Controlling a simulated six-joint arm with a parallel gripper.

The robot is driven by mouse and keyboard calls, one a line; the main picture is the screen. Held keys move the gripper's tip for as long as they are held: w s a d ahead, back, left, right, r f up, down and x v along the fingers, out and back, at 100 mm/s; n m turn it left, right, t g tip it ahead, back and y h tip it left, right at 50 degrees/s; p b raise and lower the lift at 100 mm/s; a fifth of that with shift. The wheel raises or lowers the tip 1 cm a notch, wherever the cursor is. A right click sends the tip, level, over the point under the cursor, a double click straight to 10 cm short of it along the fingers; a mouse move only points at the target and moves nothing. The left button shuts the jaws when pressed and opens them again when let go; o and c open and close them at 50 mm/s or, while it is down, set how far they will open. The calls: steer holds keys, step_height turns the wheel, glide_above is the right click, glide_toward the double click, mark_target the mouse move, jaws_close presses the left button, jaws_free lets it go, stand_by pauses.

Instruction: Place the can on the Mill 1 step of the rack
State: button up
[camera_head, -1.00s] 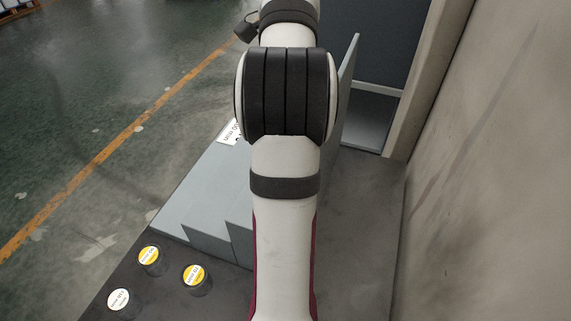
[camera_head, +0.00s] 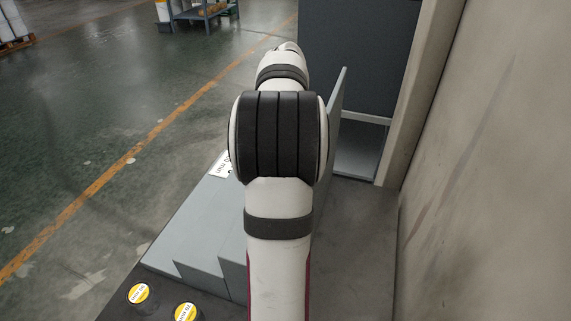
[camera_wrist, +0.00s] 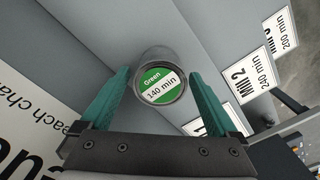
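The can (camera_wrist: 161,82), with a green lid label reading "Green 140 min", is between the teal fingers of my gripper (camera_wrist: 158,76) in the wrist view. The grey stepped rack (camera_head: 187,232) is left of my arm in the head view. In the wrist view a "Mill 2, 240 min" sign (camera_wrist: 248,82) is right of the can. Another sign (camera_wrist: 213,122) is mostly hidden behind the right finger. My arm hides the gripper in the head view.
Two yellow-labelled cans (camera_head: 138,293) (camera_head: 185,312) stand at the lower left of the head view. A tall grey panel (camera_head: 336,115) rises along the rack's right side. A concrete wall (camera_head: 480,160) bounds the right. A "200 min" sign (camera_wrist: 284,36) is at upper right.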

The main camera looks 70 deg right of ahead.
steer(key=shift+r, duration=0.1)
step_height(320, 180, up, 12)
steer(key=w+a+f+n, duration=0.1)
steer(key=w+a+n, duration=0.45)
steer(key=a, duration=0.45)
steer(key=w+a+f+n, duration=0.1)
steer(key=w+a+n, duration=0.4)
steer(key=a, duration=0.5)
steer(key=s+a+f+n+y, duration=0.1)
steer(key=s+a+f+n, duration=0.15)
steer(key=a, duration=0.65)
steer(key=s+a+f+n, duration=0.1)
steer(key=a+f+n, duration=0.3)
steer(key=a, duration=0.4)
steer(key=s+a+f+n, duration=0.4)
steer(key=s+a+f, duration=0.2)
steer(key=a, duration=0.1)
steer(key=shift+s+f+n+y, duration=0.2)
steer(key=shift+s+n+y, duration=0.1)
steer(key=shift+s+y, duration=0.1)
